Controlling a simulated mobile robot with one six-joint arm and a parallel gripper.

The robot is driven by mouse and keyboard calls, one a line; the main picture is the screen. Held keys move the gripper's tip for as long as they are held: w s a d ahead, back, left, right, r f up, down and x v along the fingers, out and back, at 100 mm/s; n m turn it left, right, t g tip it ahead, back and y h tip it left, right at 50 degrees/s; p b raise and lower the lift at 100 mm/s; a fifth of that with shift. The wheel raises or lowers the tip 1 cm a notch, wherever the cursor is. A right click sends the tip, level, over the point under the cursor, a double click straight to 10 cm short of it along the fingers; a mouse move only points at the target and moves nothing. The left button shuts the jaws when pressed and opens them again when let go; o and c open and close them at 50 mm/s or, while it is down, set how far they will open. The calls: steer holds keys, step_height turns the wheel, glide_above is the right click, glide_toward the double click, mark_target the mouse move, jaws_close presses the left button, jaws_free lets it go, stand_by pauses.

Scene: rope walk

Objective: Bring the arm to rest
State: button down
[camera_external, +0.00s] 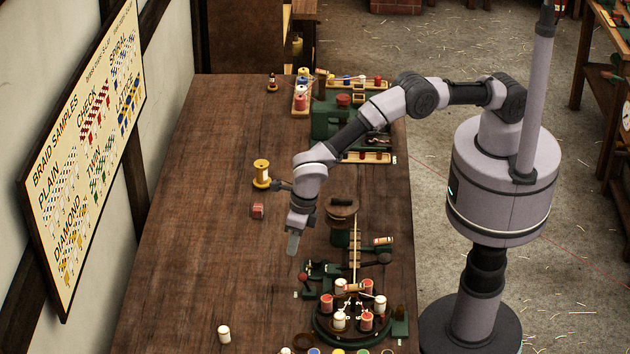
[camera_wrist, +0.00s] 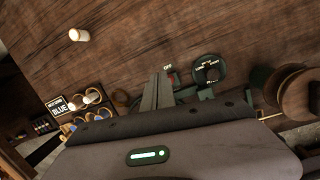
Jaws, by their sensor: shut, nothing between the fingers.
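My gripper (camera_external: 292,246) hangs from the bent arm above the wooden table, left of the green machine, fingers pointing down. It is shut and empty. In the wrist view its two fingers (camera_wrist: 158,90) lie side by side with nothing between them. They overlap part of the machine behind them in that view. My arm reaches from the right over the table, its elbow raised.
The green machine (camera_external: 322,327) carries several red and white bobbins. A white bobbin (camera_external: 224,333), a red block (camera_external: 258,210) and a yellow spool (camera_external: 262,174) stand on the table (camera_external: 205,235). The wrist view shows a dial (camera_wrist: 210,72) and a BLUE card (camera_wrist: 60,107). The table's left middle is clear.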

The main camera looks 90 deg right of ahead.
steer(key=s+d+r+m+b, duration=0.2)
steer(key=d+r+m+b, duration=0.3)
steer(key=d+r+m, duration=0.8)
steer(key=s+d+r+m+t+y+b, duration=0.1)
steer(key=s+d+r+m+t+b, duration=0.15)
steer(key=s+d+r+m, duration=0.6)
steer(key=s+d+f+m+b, duration=0.1)
steer(key=s+d+m+b, duration=0.1)
steer(key=s+m, duration=0.3)
steer(key=s+d+f+m+b, duration=0.2)
steer(key=s+m, duration=0.4)
steer(key=s, duration=0.5)
steer(key=s+d+f+m+t+b, duration=0.1)
steer(key=s+d+f+m, duration=0.1)
steer(key=s+m, duration=0.3)
steer(key=s+d, duration=0.1)
steer(key=s, duration=0.3)
steer(key=shift+d+m+b, duration=0.35)
steer(key=shift+d+b, duration=0.05)
steer(key=c, duration=2.1)
jaws_free()
